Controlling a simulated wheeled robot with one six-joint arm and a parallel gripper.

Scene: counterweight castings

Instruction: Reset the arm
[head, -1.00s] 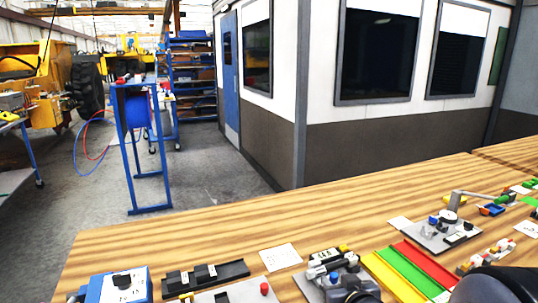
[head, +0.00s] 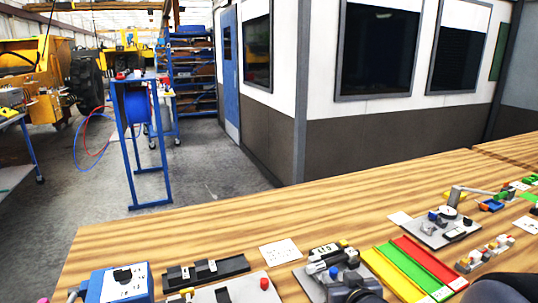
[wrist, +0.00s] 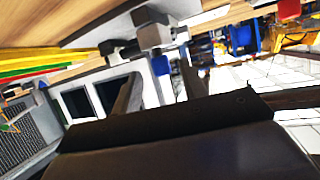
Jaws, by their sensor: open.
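My gripper (wrist: 158,92) shows in the wrist view with its two dark fingers apart and nothing between them. The wrist view is strongly tilted, and a grey device hangs into it just beyond the fingers. In the head view only a dark rounded part of my arm (head: 503,289) shows at the bottom right edge; the fingers are out of that frame.
A wooden bench (head: 200,237) fills the foreground. It carries a blue box (head: 118,284), a grey fixture (head: 345,280), yellow, green and red strips (head: 412,267) and a grey plate with a lever (head: 440,232). A blue stand (head: 140,140) is on the floor behind.

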